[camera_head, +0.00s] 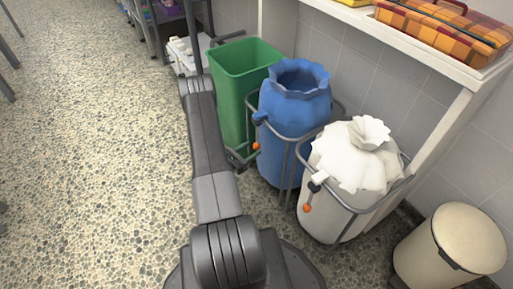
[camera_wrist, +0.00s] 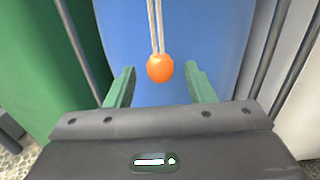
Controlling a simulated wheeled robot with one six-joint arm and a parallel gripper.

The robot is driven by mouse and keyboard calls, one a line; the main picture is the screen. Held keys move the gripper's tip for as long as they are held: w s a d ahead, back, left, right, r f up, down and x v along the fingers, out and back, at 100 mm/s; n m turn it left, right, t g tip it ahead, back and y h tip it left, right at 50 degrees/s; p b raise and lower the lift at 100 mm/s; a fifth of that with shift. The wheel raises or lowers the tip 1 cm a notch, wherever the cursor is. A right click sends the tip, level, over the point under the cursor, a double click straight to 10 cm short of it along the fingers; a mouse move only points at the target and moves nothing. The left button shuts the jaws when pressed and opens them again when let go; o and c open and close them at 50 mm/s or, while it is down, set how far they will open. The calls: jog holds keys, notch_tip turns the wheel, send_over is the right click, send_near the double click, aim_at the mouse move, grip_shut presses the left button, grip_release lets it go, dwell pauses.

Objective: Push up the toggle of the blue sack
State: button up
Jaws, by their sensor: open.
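The blue sack (camera_head: 292,125) stands upright in a grey wire frame, its gathered top open. In the wrist view, the orange ball (camera_wrist: 160,69) hangs on two pale cord strands (camera_wrist: 156,25) before the blue sack (camera_wrist: 210,40). My gripper (camera_wrist: 159,80) is open, with one green finger on each side of the ball; I see no contact. I cannot make out my gripper in the head view.
A green bin (camera_head: 236,85) stands left of the blue sack. A tied white sack (camera_head: 350,165) with its own orange ball (camera_head: 306,208) stands right. A beige pedal bin (camera_head: 465,238) is at lower right. The pebbled floor (camera_head: 90,140) is clear at left.

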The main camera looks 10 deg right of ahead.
aim_at(257, 146)
jog(key=shift+b+x, duration=0.3)
jog(key=shift+x, duration=1.65)
grip_shut()
jog(key=shift+f, duration=0.1)
